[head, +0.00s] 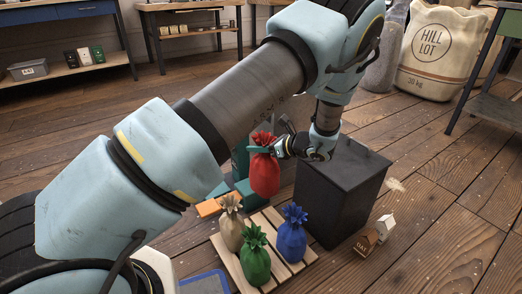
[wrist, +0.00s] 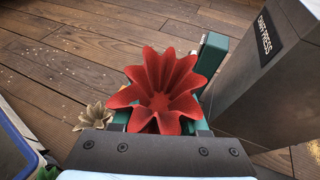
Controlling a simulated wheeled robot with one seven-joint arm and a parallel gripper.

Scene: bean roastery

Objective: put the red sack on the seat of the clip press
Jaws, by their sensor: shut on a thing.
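My gripper (head: 262,149) is shut on the neck of the red sack (head: 265,175), which hangs upright below its flared top. In the wrist view the red frill (wrist: 158,92) fills the middle and hides the sack's body. A teal stand with low teal blocks (head: 241,161), which may be the clip press, stands behind the sack. A teal upright also shows past the frill in the wrist view (wrist: 213,58). The sack and my gripper hide much of it, so its seat is not clear. I cannot tell whether the sack touches anything below.
A dark box (head: 340,195), its label seeming to read CHAFF PRESS, stands close right of the sack. A slatted pallet (head: 274,217) in front holds beige (head: 231,226), green (head: 254,258) and blue (head: 292,235) sacks. An orange block (head: 209,207) lies left.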

